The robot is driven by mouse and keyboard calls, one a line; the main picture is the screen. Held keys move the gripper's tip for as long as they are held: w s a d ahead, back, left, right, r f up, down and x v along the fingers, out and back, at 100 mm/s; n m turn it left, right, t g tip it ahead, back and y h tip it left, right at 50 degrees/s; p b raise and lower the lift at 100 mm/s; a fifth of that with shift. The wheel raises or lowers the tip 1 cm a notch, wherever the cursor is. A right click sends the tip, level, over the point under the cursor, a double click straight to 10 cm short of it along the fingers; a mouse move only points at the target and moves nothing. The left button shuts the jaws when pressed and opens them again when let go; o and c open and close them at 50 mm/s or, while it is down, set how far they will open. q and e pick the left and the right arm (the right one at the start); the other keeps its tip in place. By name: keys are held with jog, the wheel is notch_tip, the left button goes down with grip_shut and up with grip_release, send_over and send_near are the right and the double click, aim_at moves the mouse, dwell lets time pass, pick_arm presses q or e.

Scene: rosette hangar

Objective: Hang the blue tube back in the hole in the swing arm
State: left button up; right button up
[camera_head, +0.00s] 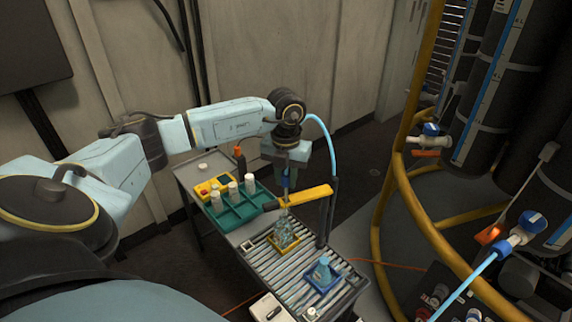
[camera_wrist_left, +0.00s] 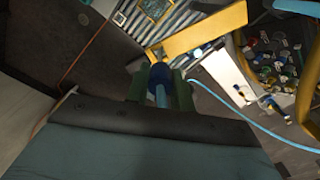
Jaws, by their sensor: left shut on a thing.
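My left gripper (camera_head: 287,172) points down over the bench and is shut on the blue tube's dark blue collar, which also shows between the fingers in the wrist view (camera_wrist_left: 160,76). The light blue tube (camera_head: 323,133) arches from behind the gripper down to the right. A thin tip hangs below the gripper. The yellow swing arm (camera_head: 312,195) reaches out level from a dark post, just beside and below the gripper; it also shows in the wrist view (camera_wrist_left: 205,36). I cannot tell whether the tip is in its hole, which is hidden. My right gripper is not in view.
Below the swing arm, a clear flask (camera_head: 285,232) stands in a yellow frame on the slatted bench top (camera_head: 262,262). A blue flask (camera_head: 323,269) stands in a blue frame. A green tray (camera_head: 229,216) with white bottles lies left. A yellow rail (camera_head: 393,165) and dark tanks stand right.

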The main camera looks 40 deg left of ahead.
aim_at(286, 191)
pick_arm(q)
jog(key=shift+f+b, duration=1.45)
jog(key=shift+f, duration=1.05)
jog(key=o, duration=1)
jog(key=shift+o, duration=0.4)
jog(key=o, duration=0.5)
jog(key=shift+r+p, duration=2.45)
jog(key=shift+r, duration=0.65)
